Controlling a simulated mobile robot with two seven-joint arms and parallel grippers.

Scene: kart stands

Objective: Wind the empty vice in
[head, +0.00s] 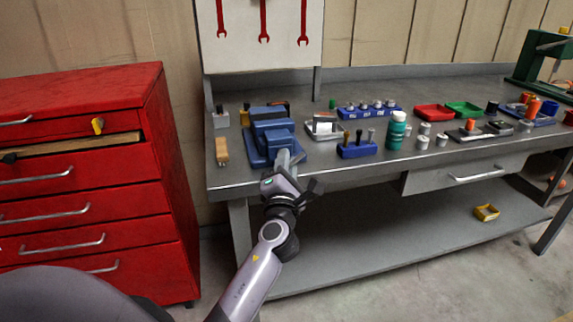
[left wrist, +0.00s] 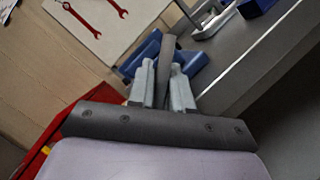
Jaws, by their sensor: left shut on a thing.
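The blue vice (head: 271,127) is on the left end of the grey workbench, near its front edge. It also shows in the left wrist view (left wrist: 190,60), partly behind my fingers. My left gripper (head: 290,158) is at the vice's front, low down. In the left wrist view its two pale fingers (left wrist: 164,85) are shut on a dark grey bar, the vice's handle (left wrist: 167,58), which stands up between them. My gripper hides the handle's lower part. I cannot tell how wide the vice's jaws stand. My right gripper is not in view.
A small wood-topped block (head: 222,152) stands left of the vice. A blue holder (head: 357,150) and a green bottle (head: 396,131) stand to its right. A red drawer cabinet (head: 90,190) is at the left, one drawer partly open. The bench front by my arm is clear.

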